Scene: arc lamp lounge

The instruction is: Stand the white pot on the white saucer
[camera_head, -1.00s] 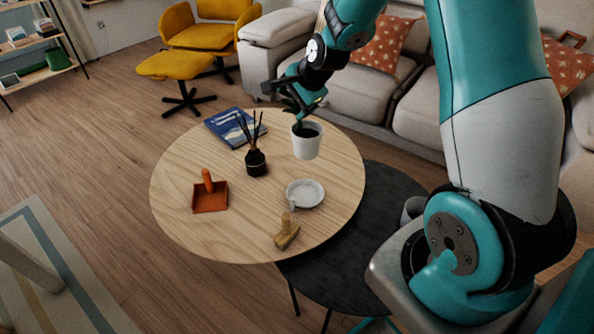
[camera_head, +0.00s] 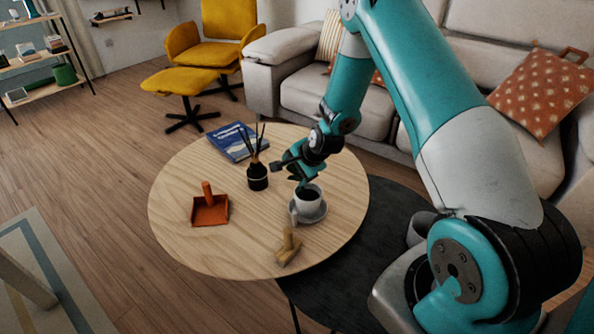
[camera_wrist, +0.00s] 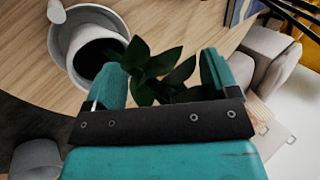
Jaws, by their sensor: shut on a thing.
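The white pot (camera_head: 307,203), with dark soil and a green plant, is upright over the white saucer (camera_head: 322,214). The saucer's rim shows around the pot's foot; whether they touch I cannot tell. My gripper (camera_head: 302,181) is at the pot's top, shut on it. In the wrist view, the pot (camera_wrist: 84,64) is at upper left, within the ring of the saucer (camera_wrist: 59,50). The leaves (camera_wrist: 155,72) show between the fingers of my gripper (camera_wrist: 160,78), and the left finger overlaps the pot's edge. The exact contact is hidden.
A black reed diffuser (camera_head: 257,177) stands close left of my gripper. A blue book (camera_head: 232,142), an orange dustpan-like tray (camera_head: 210,211) and a wooden stamp-like object (camera_head: 288,247) lie on the round table (camera_head: 180,190). A dark lower table (camera_head: 385,215) is at the right.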

